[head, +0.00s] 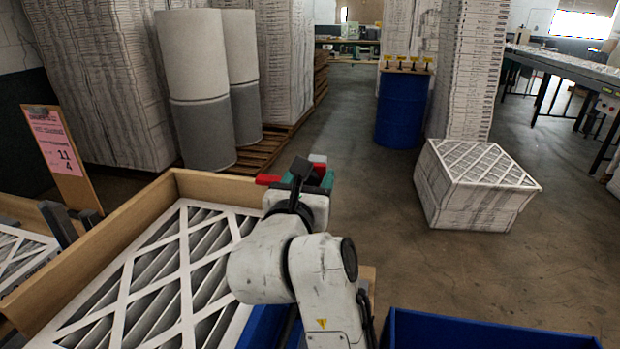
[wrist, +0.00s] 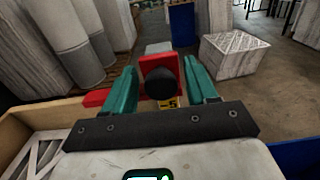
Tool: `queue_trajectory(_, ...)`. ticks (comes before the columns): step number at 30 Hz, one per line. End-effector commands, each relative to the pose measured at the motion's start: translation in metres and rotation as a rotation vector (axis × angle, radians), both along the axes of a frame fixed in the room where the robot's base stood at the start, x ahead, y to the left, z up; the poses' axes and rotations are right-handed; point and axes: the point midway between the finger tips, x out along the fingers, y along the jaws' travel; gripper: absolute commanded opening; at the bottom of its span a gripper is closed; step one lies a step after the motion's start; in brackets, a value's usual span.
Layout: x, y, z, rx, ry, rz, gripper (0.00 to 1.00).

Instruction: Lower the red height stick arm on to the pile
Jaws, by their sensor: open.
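The red height stick arm (head: 267,180) shows in the head view as a short red piece at the box's far right corner, partly hidden by my wrist. In the wrist view its red block (wrist: 174,66) stands between my fingers with a black knob in front, and a red bar (wrist: 97,97) reaches left. My gripper (wrist: 162,70) is open, one teal finger on each side of the block and knob; I cannot tell whether they touch. The pile's top filter (head: 190,248), white lattice over grey pleats, lies inside the wooden box (head: 110,228).
A pink card on a board (head: 55,142) stands left of the box. A blue bin (head: 480,332) is at front right. A wrapped filter stack (head: 475,190) stands on the floor beyond, with a blue drum (head: 400,110) behind. Floor between is clear.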

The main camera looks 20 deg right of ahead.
Motion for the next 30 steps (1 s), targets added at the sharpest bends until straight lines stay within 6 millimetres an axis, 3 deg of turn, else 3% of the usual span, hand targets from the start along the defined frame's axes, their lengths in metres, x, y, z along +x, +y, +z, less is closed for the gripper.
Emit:
queue_trajectory(6,0.0000,-0.0001,0.0000,0.000,0.000,0.000,0.56)
queue_trajectory(24,-0.0003,-0.0003,0.0001,-0.001,-0.001,-0.001,0.00)
queue_trajectory(30,-0.0003,-0.0003,-0.0060,-0.002,0.001,-0.001,0.00)
